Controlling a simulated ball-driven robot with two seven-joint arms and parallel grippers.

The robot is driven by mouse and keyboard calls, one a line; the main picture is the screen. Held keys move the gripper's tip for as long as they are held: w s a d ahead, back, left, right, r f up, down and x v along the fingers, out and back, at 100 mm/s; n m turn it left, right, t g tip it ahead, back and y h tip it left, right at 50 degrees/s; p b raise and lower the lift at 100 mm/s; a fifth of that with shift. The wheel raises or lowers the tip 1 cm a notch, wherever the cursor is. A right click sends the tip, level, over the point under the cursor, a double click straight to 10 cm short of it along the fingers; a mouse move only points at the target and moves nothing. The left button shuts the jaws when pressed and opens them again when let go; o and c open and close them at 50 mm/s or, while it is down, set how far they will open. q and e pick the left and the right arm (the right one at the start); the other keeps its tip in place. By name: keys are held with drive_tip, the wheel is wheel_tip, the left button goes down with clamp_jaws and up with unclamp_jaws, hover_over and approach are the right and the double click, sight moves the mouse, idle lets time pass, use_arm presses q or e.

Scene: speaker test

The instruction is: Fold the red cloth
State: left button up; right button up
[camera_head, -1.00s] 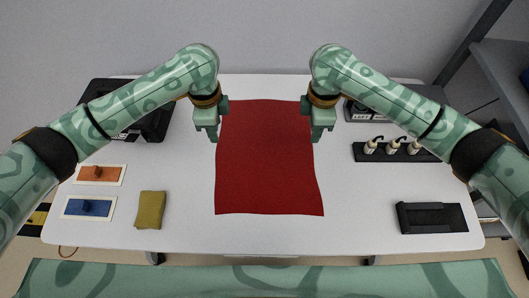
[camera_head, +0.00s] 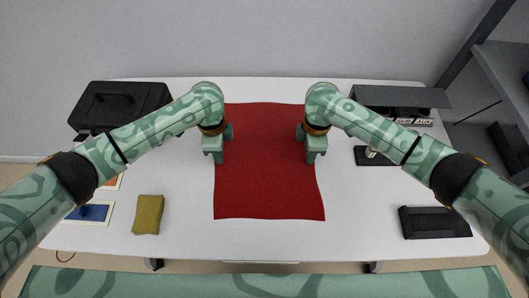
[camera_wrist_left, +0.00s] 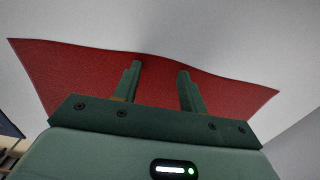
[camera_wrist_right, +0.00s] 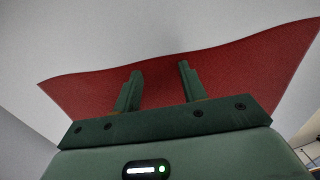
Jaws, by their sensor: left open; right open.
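The red cloth (camera_head: 266,185) lies spread out nearly flat on the white table, with slightly wavy edges. My left gripper (camera_head: 218,158) is over the cloth's left edge, in its upper half. My right gripper (camera_head: 311,158) is over the cloth's right edge at about the same height in the picture. In the left wrist view the open fingers (camera_wrist_left: 158,75) stand apart with cloth seen between them. In the right wrist view the open fingers (camera_wrist_right: 160,75) also stand apart over the cloth. Neither grips it. My forearms hide parts of the table on both sides.
The white table (camera_head: 370,215) has a black case (camera_head: 120,100) at back left, a folded yellow cloth (camera_head: 148,214) and a blue item on a card (camera_head: 90,212) at left. A black tray (camera_head: 435,222) lies at right. A dark box (camera_head: 400,97) stands at back right.

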use_arm(q)
drive_tip(key=shift+f, duration=0.25)
use_arm(e)
drive_tip(key=shift+f, duration=0.3)
use_arm(q)
drive_tip(key=shift+r, duration=0.1)
drive_tip(key=shift+c, duration=1.1)
use_arm(e)
drive_tip(key=shift+r, duration=0.15)
drive_tip(key=shift+c, duration=1.1)
use_arm(q)
clamp_jaws()
use_arm(e)
drive_tip(key=shift+s, duration=0.1)
clamp_jaws()
use_arm(q)
drive_tip(key=shift+r, duration=0.1)
